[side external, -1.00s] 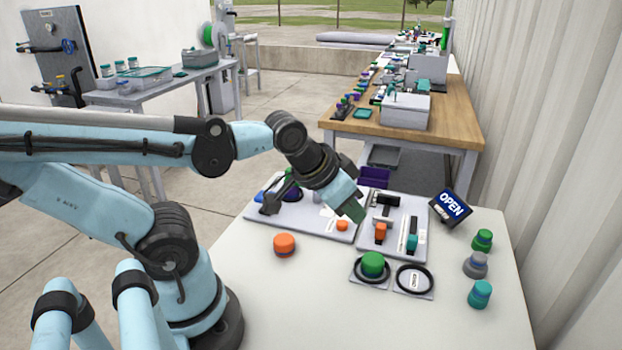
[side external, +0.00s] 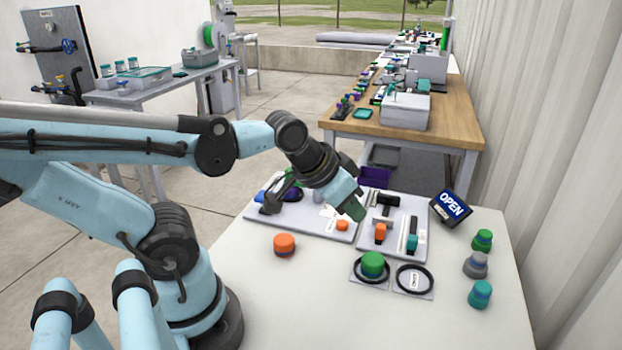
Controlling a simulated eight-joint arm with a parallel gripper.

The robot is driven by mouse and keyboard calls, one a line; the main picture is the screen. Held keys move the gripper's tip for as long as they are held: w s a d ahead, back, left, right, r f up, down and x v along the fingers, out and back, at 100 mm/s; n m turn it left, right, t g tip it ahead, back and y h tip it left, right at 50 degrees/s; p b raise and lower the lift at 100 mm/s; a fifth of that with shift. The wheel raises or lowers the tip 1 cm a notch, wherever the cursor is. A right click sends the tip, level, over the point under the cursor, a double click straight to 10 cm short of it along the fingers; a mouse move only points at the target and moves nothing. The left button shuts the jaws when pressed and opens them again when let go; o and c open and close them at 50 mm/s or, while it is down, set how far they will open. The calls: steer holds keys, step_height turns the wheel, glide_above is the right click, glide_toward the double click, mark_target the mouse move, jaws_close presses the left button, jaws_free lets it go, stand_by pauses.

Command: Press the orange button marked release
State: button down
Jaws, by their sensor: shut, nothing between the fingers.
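A small orange button (side external: 342,225) sits on the left grey panel (side external: 318,230) on the white table. Its marking is too small to read. My gripper (side external: 356,211) points down and to the right, with its green tip just above and slightly right of the orange button in the picture. The gripper is shut with nothing held. A gap shows between the tip and the button, but I cannot tell the exact height.
The right panel (side external: 372,246) carries an orange slider block (side external: 380,231) and a teal block (side external: 412,243). A larger orange knob (side external: 284,245) stands to the left in front. The table front is clear.

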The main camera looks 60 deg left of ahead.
mark_target(338, 223)
steer(key=w+a+n+t, duration=0.2)
steer(key=w+a+n, duration=0.3)
steer(key=a+n, duration=0.3)
steer(key=a, duration=0.4)
steer(key=shift+f, duration=0.35)
steer(key=shift+a, duration=0.1)
steer(key=shift+f, duration=4.4)
steer(key=shift+f, duration=0.15)
steer(key=shift+f, duration=0.3)
steer(key=shift+r, duration=0.1)
steer(key=shift+r, duration=0.35)
steer(key=shift+r, duration=2.5)
